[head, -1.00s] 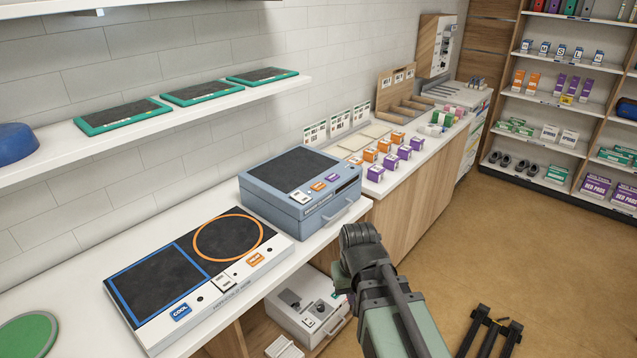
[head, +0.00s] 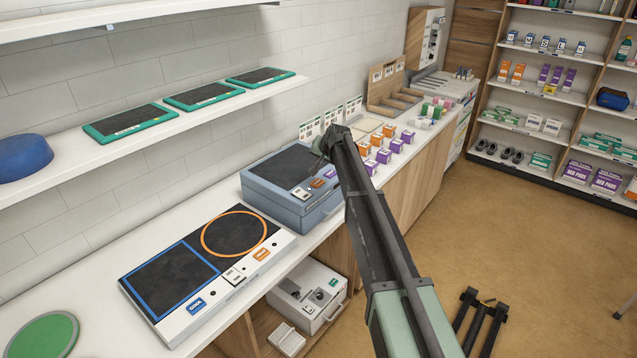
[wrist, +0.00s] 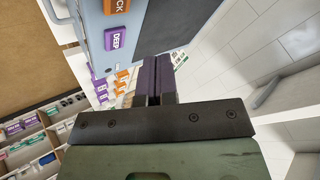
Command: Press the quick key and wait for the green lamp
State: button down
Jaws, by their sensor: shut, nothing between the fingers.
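The blue-grey box (head: 285,213) with a dark top panel stands on the counter. Its front strip carries a white key, an orange key (head: 317,184) and a purple key (head: 331,174). In the wrist view the orange key (wrist: 117,5) shows the letters "CK", its label cut off by the frame edge, and the purple key (wrist: 111,39) reads "DEEP". My gripper (wrist: 155,72) is shut and empty, above the box near its edge, apart from both keys in the wrist picture. In the head view my arm hides part of the box's right side. I see no lit green lamp.
A flat panel (head: 178,313) with a blue square and an orange ring lies left of the box. Small orange and purple cartons (head: 384,156) stand on the counter to its right. A wall shelf (head: 60,165) with green-rimmed trays hangs above.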

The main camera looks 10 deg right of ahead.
aim_at(319, 182)
jog(key=shift+w+d+r+m+t, duration=0.1)
jog(key=shift+w+r+m+t, duration=0.2)
jog(key=shift+w, duration=0.25)
jog(key=shift+w+r+m+t, duration=0.3)
jog(key=shift+w, duration=0.25)
notch_tip(319, 182, down, 9)
jog(key=b, duration=0.9)
dwell(0.9)
jog(key=shift+f+b, duration=0.3)
jog(key=shift+f, duration=0.05)
